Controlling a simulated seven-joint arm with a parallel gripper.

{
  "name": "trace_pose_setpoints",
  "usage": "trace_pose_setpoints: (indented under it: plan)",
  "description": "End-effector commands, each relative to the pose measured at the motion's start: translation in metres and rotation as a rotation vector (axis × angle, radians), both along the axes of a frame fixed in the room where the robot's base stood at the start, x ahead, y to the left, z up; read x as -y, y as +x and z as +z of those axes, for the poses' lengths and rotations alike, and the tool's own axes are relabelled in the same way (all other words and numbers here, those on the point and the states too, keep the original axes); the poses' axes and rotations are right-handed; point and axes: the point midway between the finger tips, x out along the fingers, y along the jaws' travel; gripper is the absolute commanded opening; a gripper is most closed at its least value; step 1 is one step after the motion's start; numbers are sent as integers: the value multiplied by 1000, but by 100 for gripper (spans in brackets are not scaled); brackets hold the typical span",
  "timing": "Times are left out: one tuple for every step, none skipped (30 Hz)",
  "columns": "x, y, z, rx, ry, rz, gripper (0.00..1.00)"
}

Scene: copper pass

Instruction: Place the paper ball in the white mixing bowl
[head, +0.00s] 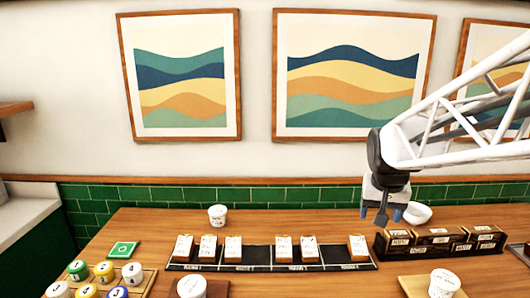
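The white mixing bowl (418,214) stands upright at the back right of the wooden counter, just right of my gripper. My gripper (383,214) points down beside the bowl's left side in the picture. Its two blue fingertips stand apart, but a dark part of my arm covers the gap between them. I cannot see whether anything is between the fingers. I cannot make out the paper ball anywhere in view. The inside of the bowl is barely visible.
A black tray (272,265) with several white-labelled blocks lies mid-counter. A dark box row (440,237) stands in front of the bowl. A white cup (217,215) stands back left. Numbered jars (104,271) fill the front left.

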Motion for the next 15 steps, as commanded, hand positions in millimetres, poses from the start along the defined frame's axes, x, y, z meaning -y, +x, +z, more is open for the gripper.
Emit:
trace_pose_setpoints:
  plan:
    - [-8,-15,1,0,1,16,69]
    - [-12,-22,1,-2,2,24,69]
    - [-17,-33,0,-4,2,36,69]
    - [-20,-41,-1,-6,3,45,69]
    - [-24,-49,-1,-7,4,55,69]
    - [-29,-60,-3,-10,5,68,69]
    - [-33,-68,-3,-11,6,77,69]
    - [-36,-77,-5,-12,7,85,69]
    - [-40,-87,-6,-14,8,98,69]
    - [-44,-95,-8,-16,9,107,69]
    - [-47,-103,-9,-19,10,116,69]
    - [-51,-114,-11,-20,12,128,69]
    - [-54,-122,-13,-22,13,138,69]
    - [-57,-130,-15,-24,14,147,69]
    - [-60,-141,-18,-26,14,159,69]
